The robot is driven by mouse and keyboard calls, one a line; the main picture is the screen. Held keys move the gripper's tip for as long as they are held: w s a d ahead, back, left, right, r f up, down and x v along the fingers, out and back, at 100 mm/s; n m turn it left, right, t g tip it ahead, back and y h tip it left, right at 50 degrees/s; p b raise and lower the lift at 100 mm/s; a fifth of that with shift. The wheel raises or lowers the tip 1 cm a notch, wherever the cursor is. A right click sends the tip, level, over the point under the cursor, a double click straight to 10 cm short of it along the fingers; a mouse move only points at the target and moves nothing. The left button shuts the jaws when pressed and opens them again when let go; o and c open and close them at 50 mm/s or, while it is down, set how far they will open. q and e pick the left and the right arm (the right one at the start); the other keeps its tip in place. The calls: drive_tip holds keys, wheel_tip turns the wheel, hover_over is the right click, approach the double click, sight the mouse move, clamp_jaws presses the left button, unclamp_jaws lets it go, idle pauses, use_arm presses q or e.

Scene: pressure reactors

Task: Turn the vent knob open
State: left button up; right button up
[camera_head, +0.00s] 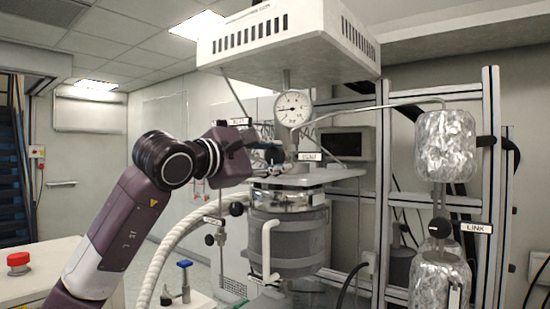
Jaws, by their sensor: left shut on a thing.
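A white label that seems to read VENT (309,156) sits on top of the reactor, below the round pressure gauge (293,108). A black knob (274,155) is just left of this label. My left gripper (266,153) reaches in from the left at the knob and is shut on it. The fingers are small and dark here, and they partly hide the knob. The knob's turn angle cannot be made out. My right gripper is not in view.
The steel reactor vessel (288,235) stands below, with a white hood (288,50) above. Foil-wrapped cylinders (445,147) and a LINK label (476,228) are at the right on a metal frame (490,190). A white hose (165,245) curves at the left.

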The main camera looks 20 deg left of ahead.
use_arm(q)
drive_tip(key=o, duration=1.2)
drive_tip(key=v, duration=0.8)
